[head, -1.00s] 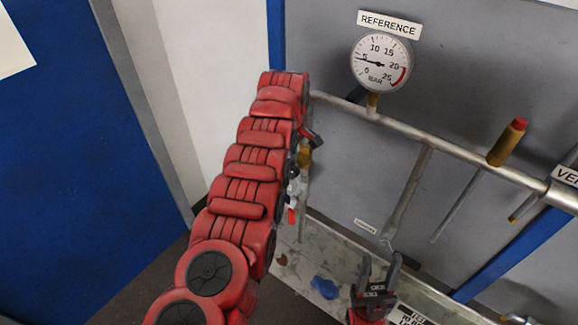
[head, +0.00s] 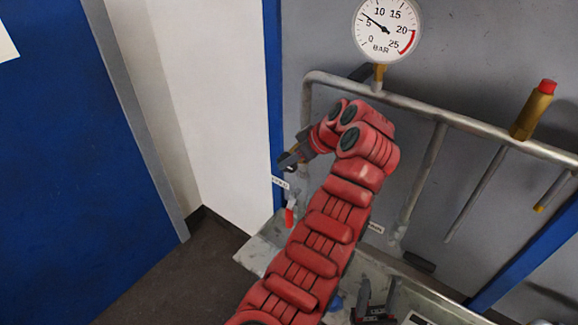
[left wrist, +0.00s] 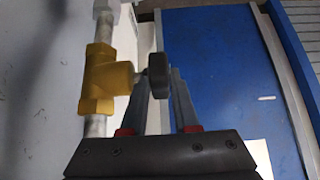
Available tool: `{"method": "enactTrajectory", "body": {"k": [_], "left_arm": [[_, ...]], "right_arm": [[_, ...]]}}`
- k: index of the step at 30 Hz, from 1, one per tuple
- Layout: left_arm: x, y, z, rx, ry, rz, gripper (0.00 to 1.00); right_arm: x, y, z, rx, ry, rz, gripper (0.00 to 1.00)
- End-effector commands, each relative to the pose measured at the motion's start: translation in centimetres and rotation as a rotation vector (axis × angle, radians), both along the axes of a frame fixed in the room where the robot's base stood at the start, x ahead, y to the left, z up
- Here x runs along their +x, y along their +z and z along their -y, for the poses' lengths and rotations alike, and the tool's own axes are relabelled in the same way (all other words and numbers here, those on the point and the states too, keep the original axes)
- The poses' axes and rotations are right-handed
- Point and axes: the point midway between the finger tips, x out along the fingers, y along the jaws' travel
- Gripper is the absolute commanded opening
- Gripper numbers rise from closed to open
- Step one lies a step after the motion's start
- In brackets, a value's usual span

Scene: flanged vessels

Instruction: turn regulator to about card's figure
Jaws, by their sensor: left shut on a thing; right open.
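The regulator is a brass body (left wrist: 98,78) on a vertical pipe, with a dark knob (left wrist: 158,75) sticking out to the right in the left wrist view. My left gripper (left wrist: 162,88) is shut on this knob. In the head view my left gripper (head: 290,160) is at the far left end of the pipe rack, and my arm partly hides the regulator. The round gauge (head: 386,29) has its needle between 5 and 10 BAR. My right gripper (head: 375,302) is open and empty, low in the picture. A white card (head: 416,319) is cut by the bottom edge, its figure unreadable.
A grey pipe (head: 450,119) runs across the panel with a red-tipped brass fitting (head: 534,110) and drop pipes. A red-handled valve (head: 290,213) hangs below my left gripper. A metal tray (head: 257,252) lies beneath. Open floor lies left.

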Motion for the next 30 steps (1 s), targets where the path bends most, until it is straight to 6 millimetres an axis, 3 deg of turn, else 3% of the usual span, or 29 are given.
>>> {"method": "enactTrajectory", "body": {"k": [1, 12, 30], "left_arm": [[0.0, -0.5, 0.1, 0.033, -0.002, 0.025, 0.00], [-0.1, -0.5, 0.2, 0.228, 0.002, 0.169, 0.00], [-0.2, 0.0, 0.2, 0.299, 0.005, 0.223, 0.00]], "right_arm": [[0.0, -0.9, 0.0, 0.000, 0.000, 0.000, 0.50], [0.0, -3.8, 0.0, 0.000, 0.000, 0.000, 0.50], [0.0, -4.7, 0.0, 0.000, 0.000, 0.000, 0.50]]}}
